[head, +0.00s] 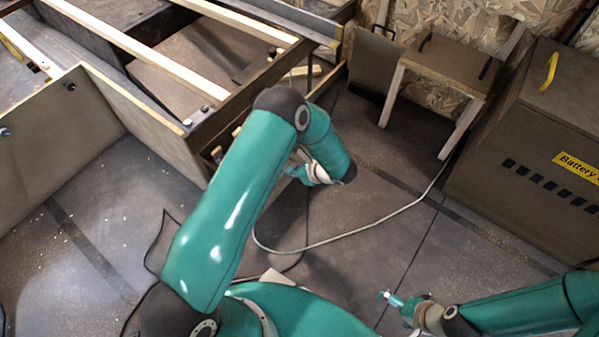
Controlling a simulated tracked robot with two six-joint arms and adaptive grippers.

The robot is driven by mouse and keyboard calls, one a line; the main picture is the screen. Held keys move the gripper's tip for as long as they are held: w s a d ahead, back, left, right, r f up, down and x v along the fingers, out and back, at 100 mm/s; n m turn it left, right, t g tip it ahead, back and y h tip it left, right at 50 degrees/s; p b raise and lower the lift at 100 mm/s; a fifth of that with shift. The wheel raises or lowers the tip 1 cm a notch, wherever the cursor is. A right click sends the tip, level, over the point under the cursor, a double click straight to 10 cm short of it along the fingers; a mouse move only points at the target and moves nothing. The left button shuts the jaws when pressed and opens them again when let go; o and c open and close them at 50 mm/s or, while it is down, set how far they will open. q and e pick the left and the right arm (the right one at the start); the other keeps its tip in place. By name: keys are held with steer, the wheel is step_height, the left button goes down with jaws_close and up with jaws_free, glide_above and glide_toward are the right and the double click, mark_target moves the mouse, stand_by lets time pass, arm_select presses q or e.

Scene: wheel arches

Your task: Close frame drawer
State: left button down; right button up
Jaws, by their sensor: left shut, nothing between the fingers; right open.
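The wooden frame (190,128) stands at the upper left, with pale slats across its top. What looks like its drawer, with a pale wooden front edge (328,81), shows at the frame's right side behind my left elbow. My arm hides part of it, so how far it stands open is unclear. My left gripper (291,171) is shut and empty, low in front of the frame's right side and partly hidden by my upper arm. I cannot tell whether it touches anything. My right gripper (388,296) is open and empty over the floor at the lower right, far from the frame.
A brown battery cabinet (500,160) with a yellow handle stands at the right. A small wooden stand (447,62) is at the back by the chipboard wall (365,60). A pale cable (370,225) curves across the floor. The middle floor is otherwise clear.

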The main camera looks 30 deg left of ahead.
mark_target(281, 179)
arm_select(q)
steer(key=a, duration=0.1)
steer(key=a+f, duration=0.1)
steer(key=a, duration=0.1)
steer(key=a+f+b, duration=0.1)
steer(key=a, duration=0.1)
steer(key=shift+w+f, duration=0.15)
steer(key=shift+w, duration=0.05)
steer(key=shift+a, duration=0.6)
steer(key=w+a+b, duration=0.1)
steer(key=a+b, duration=0.4)
steer(key=a, duration=1.3)
steer(key=shift+w+a, duration=0.2)
